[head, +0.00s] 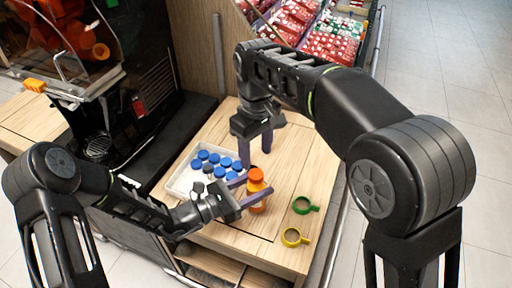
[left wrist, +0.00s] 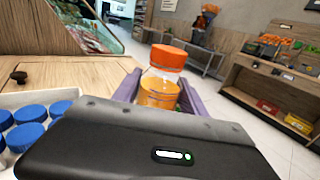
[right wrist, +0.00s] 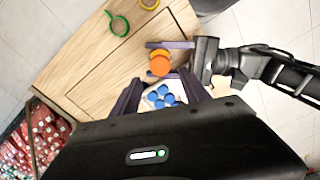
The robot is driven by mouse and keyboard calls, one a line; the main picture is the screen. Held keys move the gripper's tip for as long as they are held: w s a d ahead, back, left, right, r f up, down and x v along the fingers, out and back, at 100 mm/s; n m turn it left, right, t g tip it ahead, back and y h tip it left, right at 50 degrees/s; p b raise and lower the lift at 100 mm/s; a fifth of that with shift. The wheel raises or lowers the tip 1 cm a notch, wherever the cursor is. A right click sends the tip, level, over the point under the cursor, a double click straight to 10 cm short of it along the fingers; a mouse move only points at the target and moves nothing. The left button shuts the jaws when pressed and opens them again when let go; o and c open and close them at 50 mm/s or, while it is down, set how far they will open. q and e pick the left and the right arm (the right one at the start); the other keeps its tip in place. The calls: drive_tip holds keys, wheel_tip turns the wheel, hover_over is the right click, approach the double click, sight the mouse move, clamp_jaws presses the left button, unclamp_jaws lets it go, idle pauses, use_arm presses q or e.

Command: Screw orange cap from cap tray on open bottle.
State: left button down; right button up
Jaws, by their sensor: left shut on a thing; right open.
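A bottle of orange juice (head: 257,204) stands upright on the wooden table with an orange cap (head: 256,174) on its mouth. The left wrist view shows the juice (left wrist: 158,92) and the cap (left wrist: 168,57); how tight the cap sits I cannot tell. My left gripper (head: 252,190) is shut around the bottle's body. My right gripper (head: 258,150) is open and empty, fingers down, above and slightly behind the cap. In the right wrist view the cap (right wrist: 160,66) lies beyond its fingers. The white tray (head: 176,184) holds several blue-topped pieces (head: 203,155); no orange cap shows in it.
A green ring with a handle (head: 303,207) and a yellow one (head: 293,238) lie on the table right of the bottle. The black juicer machine (head: 150,70) stands behind left. Crates of red goods (head: 335,40) are at the back. The table's right side is mostly clear.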

sight(256, 174)
wheel_tip(256, 174, down, 7)
drive_tip(key=shift+r, duration=0.1)
idle(0.3)
drive_tip(key=shift+c, duration=0.5)
clamp_jaws()
drive_tip(key=shift+o, duration=1.3)
unclamp_jaws()
drive_tip(key=shift+r, duration=0.1)
